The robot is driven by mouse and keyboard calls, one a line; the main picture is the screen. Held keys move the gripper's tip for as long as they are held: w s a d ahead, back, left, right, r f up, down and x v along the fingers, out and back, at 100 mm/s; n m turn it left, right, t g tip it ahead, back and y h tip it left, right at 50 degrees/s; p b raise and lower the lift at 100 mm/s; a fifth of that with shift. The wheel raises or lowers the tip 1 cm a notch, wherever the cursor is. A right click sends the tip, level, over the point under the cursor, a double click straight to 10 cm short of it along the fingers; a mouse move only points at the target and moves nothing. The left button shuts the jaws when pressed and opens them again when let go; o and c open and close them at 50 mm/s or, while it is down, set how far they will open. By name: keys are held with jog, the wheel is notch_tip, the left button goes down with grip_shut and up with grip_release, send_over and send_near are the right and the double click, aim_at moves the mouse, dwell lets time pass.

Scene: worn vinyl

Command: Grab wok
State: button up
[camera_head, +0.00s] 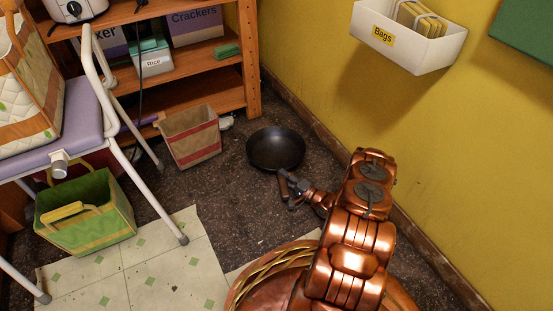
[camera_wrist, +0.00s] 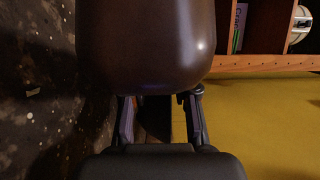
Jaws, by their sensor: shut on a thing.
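The wok (camera_head: 276,148) is a dark round pan in the middle of the head view, near the corner between the shelf and the yellow wall. It looks level, and I cannot tell whether it touches the floor. Its brown handle (camera_head: 283,190) points toward me. My gripper (camera_head: 288,181) is shut on the handle, and its fingers partly hide it. In the wrist view my gripper's fingers (camera_wrist: 160,112) straddle a dark piece. A large brown rounded surface (camera_wrist: 146,45) fills the upper middle there, and I cannot tell which part of the wok it is.
A wooden shelf (camera_head: 190,92) with boxes stands behind. A striped bin (camera_head: 190,137) is left of the wok. A green bag (camera_head: 86,213) and a white-legged chair (camera_head: 130,170) stand further left. A wicker basket (camera_head: 262,272) is in front. A white bags holder (camera_head: 408,38) hangs on the wall.

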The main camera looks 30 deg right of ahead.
grip_shut()
jog(key=shift+r, duration=0.1)
dwell(0.3)
